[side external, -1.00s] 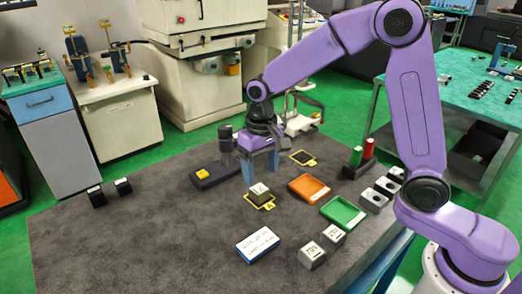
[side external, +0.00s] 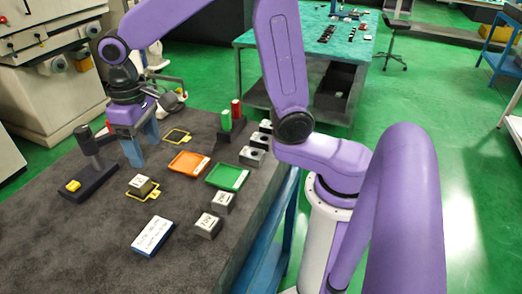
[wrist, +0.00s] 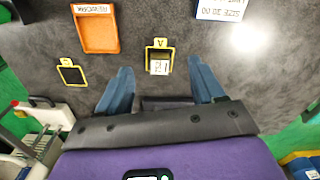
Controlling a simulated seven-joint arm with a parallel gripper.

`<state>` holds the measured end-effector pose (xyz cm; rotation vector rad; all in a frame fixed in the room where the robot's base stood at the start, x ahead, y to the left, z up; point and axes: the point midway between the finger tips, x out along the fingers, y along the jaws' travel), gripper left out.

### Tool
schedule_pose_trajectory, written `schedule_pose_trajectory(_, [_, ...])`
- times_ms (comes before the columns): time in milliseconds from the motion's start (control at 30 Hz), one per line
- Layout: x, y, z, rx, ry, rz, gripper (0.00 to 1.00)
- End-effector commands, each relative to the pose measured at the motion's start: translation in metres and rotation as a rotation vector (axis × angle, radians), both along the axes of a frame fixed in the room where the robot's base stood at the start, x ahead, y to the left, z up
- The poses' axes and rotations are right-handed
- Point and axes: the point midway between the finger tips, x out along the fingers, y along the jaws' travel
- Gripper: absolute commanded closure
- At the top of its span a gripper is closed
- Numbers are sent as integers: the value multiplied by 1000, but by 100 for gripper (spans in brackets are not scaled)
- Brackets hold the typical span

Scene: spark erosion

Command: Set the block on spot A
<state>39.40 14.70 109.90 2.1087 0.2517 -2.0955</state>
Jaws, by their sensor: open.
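The small dark block (side external: 140,185) with a white numbered label sits on the yellow-outlined spot A (side external: 156,190) on the grey table. In the wrist view the block (wrist: 159,66) lies within the yellow outline of spot A (wrist: 161,43), its label toward my gripper. My gripper (side external: 142,150) is open and empty, its blue fingers above and behind the block. In the wrist view the fingers of my gripper (wrist: 161,82) are wide apart, with the block beyond them, between their lines. A second yellow-outlined spot (side external: 177,136) is empty.
An orange tray (side external: 189,164) and a green tray (side external: 228,176) lie to the right. A blue-white size card (side external: 152,235) and grey numbered blocks (side external: 208,225) are in front. A dark stand with a yellow button (side external: 73,186) is at left.

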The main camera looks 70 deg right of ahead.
Motion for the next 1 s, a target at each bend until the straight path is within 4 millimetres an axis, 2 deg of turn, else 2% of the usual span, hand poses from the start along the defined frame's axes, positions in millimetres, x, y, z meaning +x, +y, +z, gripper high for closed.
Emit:
schedule_pose_trajectory(367, [-92, -27, -5, 4, -11, 352, 32])
schedule_pose_trajectory(700, [-178, -66, -17, 8, -18, 668, 32])
schedule_pose_trajectory(900, [-215, -86, -24, 11, -21, 809, 32])
schedule_pose_trajectory(1000, [-225, -91, -26, 10, -22, 847, 32])
